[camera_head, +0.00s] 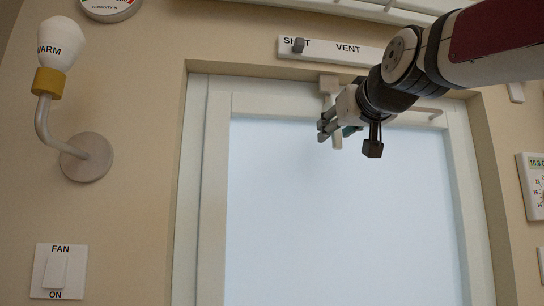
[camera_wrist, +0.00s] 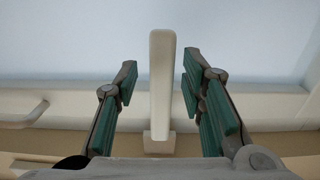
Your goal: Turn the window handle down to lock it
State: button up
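The window handle (camera_head: 328,86) is a pale cream bar at the top of the window frame. In the head view it runs roughly vertically, with its lower end showing below my gripper (camera_head: 325,129), which hides its middle. In the wrist view the handle (camera_wrist: 162,75) stands upright in the picture, from a small base on the frame out over the pale pane. My gripper (camera_wrist: 159,86) is open, with one green-padded finger on each side of the handle. Gaps show on both sides, the right one narrower. The window (camera_head: 330,220) looks closed.
A SHUT/VENT slider strip (camera_head: 345,49) is above the window. A WARM lamp (camera_head: 60,45) and a FAN switch (camera_head: 59,272) are on the left wall. A thermostat-like panel (camera_head: 537,185) is at the right. A rail (camera_wrist: 35,112) lies left of the handle in the wrist view.

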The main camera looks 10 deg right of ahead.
jog(key=s, duration=1.1)
jog(key=shift+s, duration=0.25)
jog(key=s+a+f+g, duration=0.15)
jog(key=f+g, duration=0.25)
jog(key=f, duration=1.1)
jog(key=s+a+f+g, duration=0.1)
jog(key=s+f+g, duration=0.3)
jog(key=f, duration=1.2)
jog(key=s+f+g, duration=0.9)
jog(key=s+f, duration=0.7)
jog(key=f, duration=0.5)
notch_tip(320, 180, up, 15)
jog(key=w+t+p, duration=0.1)
jog(key=t+p, duration=0.2)
jog(key=p, duration=0.9)
jog(key=shift+f, duration=0.15)
